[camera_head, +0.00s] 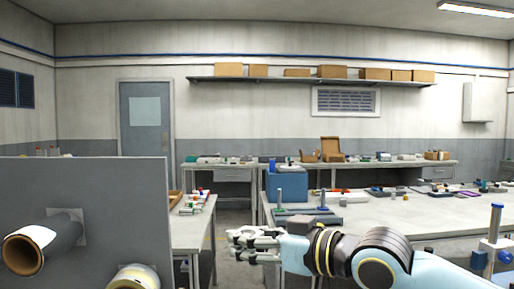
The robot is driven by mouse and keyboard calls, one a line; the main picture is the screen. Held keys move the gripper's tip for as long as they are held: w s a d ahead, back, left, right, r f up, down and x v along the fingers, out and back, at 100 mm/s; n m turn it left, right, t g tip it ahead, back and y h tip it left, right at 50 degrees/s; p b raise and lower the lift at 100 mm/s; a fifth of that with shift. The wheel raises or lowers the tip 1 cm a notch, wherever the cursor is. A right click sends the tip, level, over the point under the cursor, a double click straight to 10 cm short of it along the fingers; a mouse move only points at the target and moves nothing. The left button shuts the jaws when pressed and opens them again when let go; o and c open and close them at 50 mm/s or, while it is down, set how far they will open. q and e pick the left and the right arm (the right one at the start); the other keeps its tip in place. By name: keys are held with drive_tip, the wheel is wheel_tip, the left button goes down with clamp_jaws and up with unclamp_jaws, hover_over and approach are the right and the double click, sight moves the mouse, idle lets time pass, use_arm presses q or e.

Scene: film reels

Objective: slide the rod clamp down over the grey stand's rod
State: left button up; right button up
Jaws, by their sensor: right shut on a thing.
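My right gripper (236,246) reaches in from the right, in front of the near workbench, with its fingers pointing left. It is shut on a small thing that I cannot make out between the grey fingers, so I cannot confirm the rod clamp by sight. Two small upright rods stand near the bench's left end: one on a green base (280,209) and one on a blue base (323,208). I cannot pick out a stand that is clearly grey. The gripper is apart from both rods and lower in the picture. My left gripper is out of view.
The near workbench (400,217) carries scattered small parts. A grey panel (95,190) with rolls (40,247) fills the left front.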

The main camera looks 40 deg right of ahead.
use_arm(q)
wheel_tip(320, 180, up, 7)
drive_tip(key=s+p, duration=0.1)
drive_tip(key=p, duration=0.4)
use_arm(e)
wheel_tip(320, 180, up, 6)
drive_tip(key=w+d, duration=0.1)
drive_tip(key=d, duration=0.1)
use_arm(q)
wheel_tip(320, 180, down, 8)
drive_tip(key=b, duration=0.8)
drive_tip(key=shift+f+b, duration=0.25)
drive_tip(key=shift+b, duration=0.05)
use_arm(e)
drive_tip(key=shift+m+h, duration=0.4)
drive_tip(key=shift+h, duration=0.2)
drive_tip(key=f, duration=0.9)
drive_tip(key=shift+w+d+f, duration=0.15)
drive_tip(key=shift+d+f, duration=0.15)
drive_tip(key=shift+d, duration=0.05)
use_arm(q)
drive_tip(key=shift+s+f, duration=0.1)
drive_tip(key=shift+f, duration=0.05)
use_arm(e)
drive_tip(key=shift+f, duration=0.15)
